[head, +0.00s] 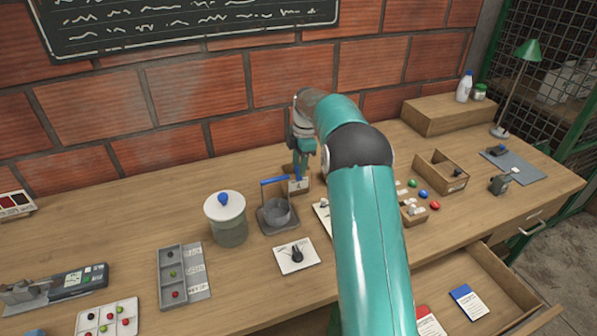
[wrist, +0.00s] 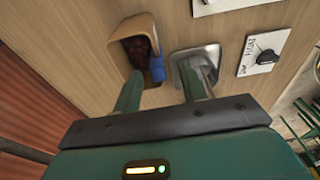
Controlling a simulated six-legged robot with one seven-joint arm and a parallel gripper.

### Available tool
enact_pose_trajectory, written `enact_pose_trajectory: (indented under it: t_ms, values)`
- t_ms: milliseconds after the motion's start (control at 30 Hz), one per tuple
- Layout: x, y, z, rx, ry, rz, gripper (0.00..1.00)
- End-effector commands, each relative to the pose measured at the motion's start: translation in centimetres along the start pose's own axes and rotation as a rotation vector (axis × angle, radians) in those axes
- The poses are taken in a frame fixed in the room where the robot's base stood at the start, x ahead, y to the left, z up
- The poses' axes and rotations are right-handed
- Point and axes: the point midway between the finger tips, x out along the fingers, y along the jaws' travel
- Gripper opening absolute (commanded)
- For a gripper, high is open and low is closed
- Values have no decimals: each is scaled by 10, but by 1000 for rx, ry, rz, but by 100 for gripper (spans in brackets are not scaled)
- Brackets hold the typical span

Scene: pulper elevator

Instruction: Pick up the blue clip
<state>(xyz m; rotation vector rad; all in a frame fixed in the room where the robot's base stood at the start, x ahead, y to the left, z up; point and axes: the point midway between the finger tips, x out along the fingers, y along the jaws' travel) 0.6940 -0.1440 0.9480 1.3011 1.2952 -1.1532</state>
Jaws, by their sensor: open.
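A small blue clip (wrist: 157,69) sits at the edge of a small wooden container (wrist: 133,30) with dark reddish contents in the wrist view. In the head view a blue piece shows at this container (head: 299,186), just under my gripper (head: 301,163). My gripper (wrist: 162,82) is open, with one green finger on each side of the clip as seen in the wrist view. The left finger overlaps the container and the right finger overlaps a grey metal holder (wrist: 208,52). I cannot tell whether either finger touches the clip. The fingers look empty.
The grey holder with a cup and blue bar (head: 277,211) stands left of the container. A lidded glass jar (head: 227,226) is farther left. A card with a dark knob (head: 297,256) lies in front. A brick wall (head: 190,90) rises behind. An open drawer (head: 480,275) is at lower right.

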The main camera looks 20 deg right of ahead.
Motion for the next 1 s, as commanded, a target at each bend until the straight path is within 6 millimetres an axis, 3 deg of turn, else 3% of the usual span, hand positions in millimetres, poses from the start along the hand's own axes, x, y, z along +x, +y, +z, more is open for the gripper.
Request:
enact_pose_trajectory:
  t_ms: [200,467,700,1000]
  values:
    - [34,2,0,-2,1,-3,42]
    - [38,2,0,-2,1,1,42]
    - [38,2,0,-1,0,0,0]
    - [37,2,0,-1,0,0,0]
